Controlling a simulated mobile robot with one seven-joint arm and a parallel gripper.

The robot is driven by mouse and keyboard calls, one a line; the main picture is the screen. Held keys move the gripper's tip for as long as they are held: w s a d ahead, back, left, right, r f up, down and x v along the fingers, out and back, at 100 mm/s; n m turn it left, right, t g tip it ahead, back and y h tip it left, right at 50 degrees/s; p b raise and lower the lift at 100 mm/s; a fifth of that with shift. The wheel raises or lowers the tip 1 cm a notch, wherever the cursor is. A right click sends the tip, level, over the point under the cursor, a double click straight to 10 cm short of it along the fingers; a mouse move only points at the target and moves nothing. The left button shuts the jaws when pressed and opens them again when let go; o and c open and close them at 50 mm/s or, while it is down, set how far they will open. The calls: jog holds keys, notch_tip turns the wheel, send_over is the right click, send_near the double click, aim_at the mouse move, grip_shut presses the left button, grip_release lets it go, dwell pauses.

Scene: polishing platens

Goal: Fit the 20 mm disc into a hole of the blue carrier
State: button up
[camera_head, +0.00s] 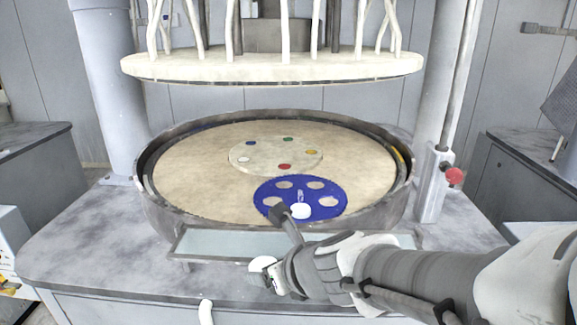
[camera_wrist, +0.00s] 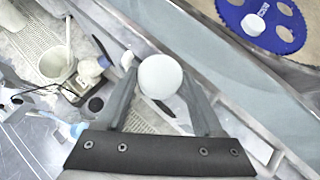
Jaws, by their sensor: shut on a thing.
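The blue carrier (camera_head: 300,187) lies on the front right of the round tan platen, and it shows in part at the upper right of the wrist view (camera_wrist: 270,37). It has several round holes around white lettering. A white round piece (camera_head: 301,211) stands at its front hole position, also visible in the wrist view (camera_wrist: 253,25); how deep it sits I cannot tell. My gripper (camera_head: 271,270) is in front of the platen, over the bench's front part. It is shut on a white disc (camera_wrist: 160,76), which shows in the head view (camera_head: 262,263), apart from the carrier.
A raised dark rim (camera_head: 160,208) surrounds the platen (camera_head: 200,180). A pale upper plate (camera_head: 270,67) hangs above it. A glassy strip (camera_head: 215,244) runs along the front. A red knob (camera_head: 454,176) is at right.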

jog(key=w, duration=0.7)
jog(key=shift+w+a, duration=0.1)
jog(key=shift+w, duration=0.3)
jog(key=w+p, duration=0.1)
jog(key=w, duration=0.7)
jog(key=shift+w+a+r, duration=0.1)
jog(key=shift+w, duration=0.05)
jog(key=w+p, duration=0.3)
jog(key=w, duration=0.2)
jog(key=w+f+p, duration=0.1)
jog(key=w+p, duration=0.2)
jog(key=w, duration=0.3)
jog(key=w+f+p, duration=0.1)
jog(key=w+p, duration=0.2)
jog(key=w, duration=0.3)
jog(key=shift+w+a, duration=0.25)
jog(key=w+f, duration=0.1)
jog(key=f, duration=0.2)
jog(key=shift+w+b, duration=0.3)
jog(key=shift+w, duration=0.05)
jog(key=shift+f+b, duration=0.75)
jog(key=shift+f, duration=0.15)
jog(key=shift+f+b, duration=0.35)
jog(key=shift+f, duration=0.05)
